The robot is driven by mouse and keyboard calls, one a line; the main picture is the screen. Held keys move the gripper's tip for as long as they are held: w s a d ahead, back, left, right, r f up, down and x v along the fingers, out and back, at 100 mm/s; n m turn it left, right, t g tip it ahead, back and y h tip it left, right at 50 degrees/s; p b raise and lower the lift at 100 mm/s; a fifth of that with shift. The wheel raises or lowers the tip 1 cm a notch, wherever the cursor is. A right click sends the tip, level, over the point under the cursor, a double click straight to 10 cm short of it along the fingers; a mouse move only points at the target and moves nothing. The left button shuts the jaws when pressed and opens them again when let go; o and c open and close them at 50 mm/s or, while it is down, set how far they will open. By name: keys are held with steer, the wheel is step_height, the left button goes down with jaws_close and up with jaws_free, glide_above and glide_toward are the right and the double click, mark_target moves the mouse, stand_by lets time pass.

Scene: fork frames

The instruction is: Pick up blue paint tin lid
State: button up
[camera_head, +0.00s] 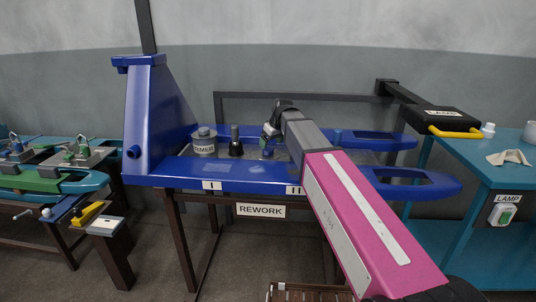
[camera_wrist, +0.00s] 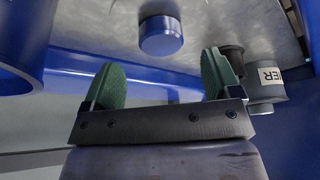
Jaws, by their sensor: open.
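My gripper (camera_wrist: 162,82) is open, with its two green-padded fingers spread and nothing between them. In the head view my gripper (camera_head: 268,138) hangs over the blue rework frame, right of the dark cone. A short blue round piece (camera_wrist: 161,37) with a flat, lighter face lies beyond the fingertips in the wrist view, apart from them. It may be the blue paint tin lid, but I cannot tell for sure. In the head view my arm and gripper hide part of that area.
A grey PRIMER tin (camera_head: 204,144) and a dark cone (camera_head: 236,143) stand left of my gripper; the tin (camera_wrist: 266,80) is close beside the right finger. A blue upright (camera_head: 150,120) rises at left. A teal table (camera_head: 480,160) stands at right.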

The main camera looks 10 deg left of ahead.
mark_target(268, 149)
steer(key=shift+x, duration=2.35)
steer(key=c, duration=1)
steer(key=shift+r, duration=0.1)
